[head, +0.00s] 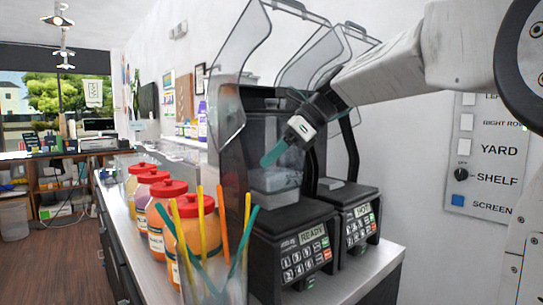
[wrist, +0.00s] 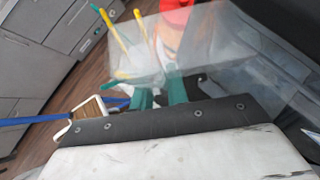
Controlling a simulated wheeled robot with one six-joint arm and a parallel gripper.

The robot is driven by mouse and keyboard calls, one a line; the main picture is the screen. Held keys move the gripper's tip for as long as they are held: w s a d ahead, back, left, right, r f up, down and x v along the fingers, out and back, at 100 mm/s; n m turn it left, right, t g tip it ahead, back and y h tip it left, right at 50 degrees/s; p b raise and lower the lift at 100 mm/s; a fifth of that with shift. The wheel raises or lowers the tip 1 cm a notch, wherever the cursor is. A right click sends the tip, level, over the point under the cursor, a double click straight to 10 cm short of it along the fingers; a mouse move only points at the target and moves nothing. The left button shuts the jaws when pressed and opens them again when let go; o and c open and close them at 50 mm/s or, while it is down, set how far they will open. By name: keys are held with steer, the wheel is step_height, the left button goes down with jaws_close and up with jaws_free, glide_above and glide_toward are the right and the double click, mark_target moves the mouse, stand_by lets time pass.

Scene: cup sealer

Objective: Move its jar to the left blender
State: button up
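The left blender (head: 292,228) stands on the counter with a READY display and its clear cover (head: 232,90) raised. A clear, box-shaped jar (head: 278,181) shows low over its base. The right blender (head: 352,205) shows HOT; a jar on it is hard to make out. My gripper (head: 272,155) reaches in from the right, teal fingers pointing down-left in front of the left blender's dark housing. In the wrist view, the fingers (wrist: 160,95) have a narrow gap. Clear plastic lies just beyond them; I cannot tell whether they hold a jar's handle.
Several red-lidded jars (head: 202,228) line the counter to the left. A clear holder with coloured sticks (head: 215,270) stands at the front. A switch panel (head: 485,165) is on the right wall. The counter's front right corner (head: 375,262) is bare.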

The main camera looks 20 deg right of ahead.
steer(key=o, duration=0.5)
steer(key=shift+f, duration=0.1)
steer(key=v, duration=0.8)
steer(key=shift+a, duration=0.1)
steer(key=s+d+f+n+g+h, duration=0.1)
steer(key=s+f+n+h, duration=0.25)
steer(key=f+n, duration=0.5)
steer(key=s+a+f+n+h, duration=0.1)
steer(key=s+f+n+h, duration=0.1)
steer(key=s+f+n, duration=0.5)
steer(key=s+a+f+n+g+h, duration=0.1)
steer(key=s+f+n, duration=0.5)
steer(key=s+f, duration=0.6)
steer(key=s+a+h, duration=0.1)
steer(key=s+h, duration=0.1)
steer(key=s, duration=0.3)
steer(key=shift+s+n, duration=0.25)
steer(key=shift+n, duration=0.1)
